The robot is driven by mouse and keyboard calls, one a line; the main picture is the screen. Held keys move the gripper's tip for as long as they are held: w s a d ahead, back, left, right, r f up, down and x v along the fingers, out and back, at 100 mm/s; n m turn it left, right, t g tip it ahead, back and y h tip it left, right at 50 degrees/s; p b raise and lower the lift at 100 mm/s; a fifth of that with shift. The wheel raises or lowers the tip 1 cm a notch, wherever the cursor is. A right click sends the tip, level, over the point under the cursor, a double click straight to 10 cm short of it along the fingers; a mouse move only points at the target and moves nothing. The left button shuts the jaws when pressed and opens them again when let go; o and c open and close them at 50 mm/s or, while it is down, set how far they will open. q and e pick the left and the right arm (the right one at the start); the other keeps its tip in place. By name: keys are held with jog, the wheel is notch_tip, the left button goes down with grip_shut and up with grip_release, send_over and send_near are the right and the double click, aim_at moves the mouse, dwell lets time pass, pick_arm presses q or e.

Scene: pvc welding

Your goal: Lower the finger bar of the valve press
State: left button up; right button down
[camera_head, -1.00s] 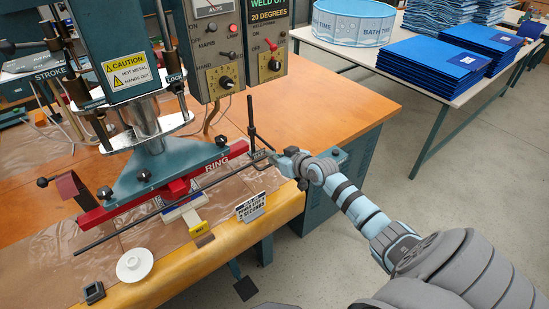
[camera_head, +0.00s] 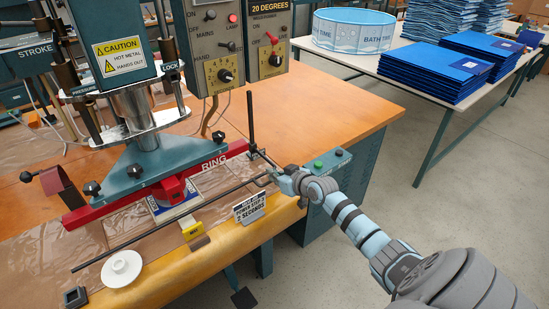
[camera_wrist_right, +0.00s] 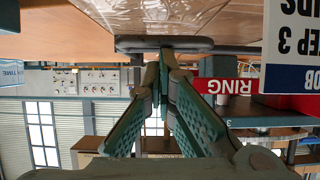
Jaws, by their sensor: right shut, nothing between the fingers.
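The finger bar (camera_head: 170,224) is a long thin dark rod. It runs along the front of the valve press (camera_head: 135,165), from near the white disc at lower left to the dark upright post (camera_head: 251,118) at right. It lies in front of the red RING beam (camera_head: 212,163). My right gripper (camera_head: 271,174) is shut and empty at the bar's right end. In the right wrist view the closed fingertips (camera_wrist_right: 165,58) meet or nearly meet a dark horizontal bar (camera_wrist_right: 135,44); contact is unclear. My left gripper is out of view.
A small sign (camera_head: 249,208) stands at the bench's front edge, with a yellow block (camera_head: 192,229) left of it. A white disc (camera_head: 122,268) is at lower left. The bench top (camera_head: 310,118) behind is clear.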

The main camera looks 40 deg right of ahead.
jog(key=shift+s+f, duration=0.1)
jog(key=shift+f, duration=0.05)
jog(key=s+r+p, duration=0.8)
jog(key=shift+r, duration=0.3)
jog(key=shift+w, duration=0.15)
